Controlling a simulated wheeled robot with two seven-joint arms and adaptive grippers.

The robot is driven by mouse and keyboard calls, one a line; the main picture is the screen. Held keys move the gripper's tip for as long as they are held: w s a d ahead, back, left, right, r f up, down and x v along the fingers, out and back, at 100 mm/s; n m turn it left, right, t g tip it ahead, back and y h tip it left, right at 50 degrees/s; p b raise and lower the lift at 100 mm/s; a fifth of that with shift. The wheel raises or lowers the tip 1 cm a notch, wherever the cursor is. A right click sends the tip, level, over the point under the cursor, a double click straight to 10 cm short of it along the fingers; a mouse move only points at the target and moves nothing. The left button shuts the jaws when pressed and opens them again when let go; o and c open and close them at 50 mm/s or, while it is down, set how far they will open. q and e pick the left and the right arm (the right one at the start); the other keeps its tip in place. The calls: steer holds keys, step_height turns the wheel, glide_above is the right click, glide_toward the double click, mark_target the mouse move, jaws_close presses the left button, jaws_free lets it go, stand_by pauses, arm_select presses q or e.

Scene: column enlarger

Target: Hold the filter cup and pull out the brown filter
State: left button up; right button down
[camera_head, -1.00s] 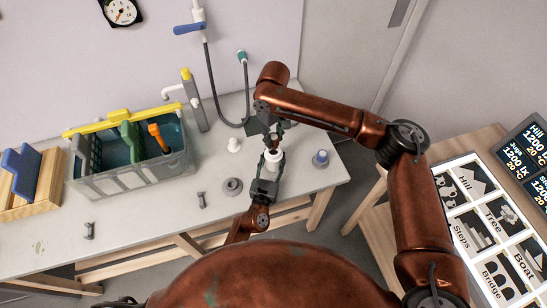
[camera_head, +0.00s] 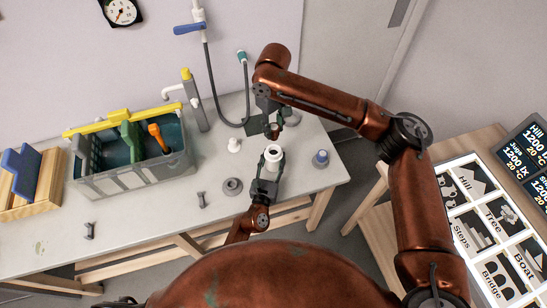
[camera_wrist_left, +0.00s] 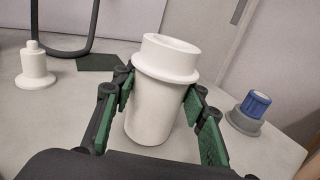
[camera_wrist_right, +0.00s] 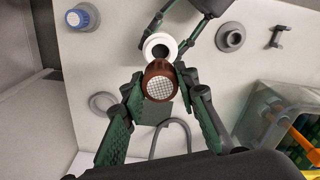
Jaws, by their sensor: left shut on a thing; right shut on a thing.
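The white filter cup (camera_head: 273,158) is upright in my left gripper (camera_head: 268,172), above the front part of the bench. In the left wrist view the cup (camera_wrist_left: 158,105) sits between the green finger pads, and its wide rim is free. My right gripper (camera_head: 274,130) is shut on the brown filter (camera_wrist_right: 160,82), a round brown piece with a pale mesh face. The filter is held apart from the cup, above and behind its mouth in the head view. In the right wrist view the cup's open, dark mouth (camera_wrist_right: 160,46) shows beside the filter.
A grey tub (camera_head: 140,178) with tools stands on the left of the bench. A small white piece (camera_head: 234,146), a grey ring (camera_head: 232,186) and a blue-capped piece (camera_head: 320,158) stand near the cup. A hose hangs behind. Bare bench lies between them.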

steer(key=shift+r, duration=4.35)
arm_select(q)
steer(key=o, duration=1.3)
steer(key=v, duration=1.2)
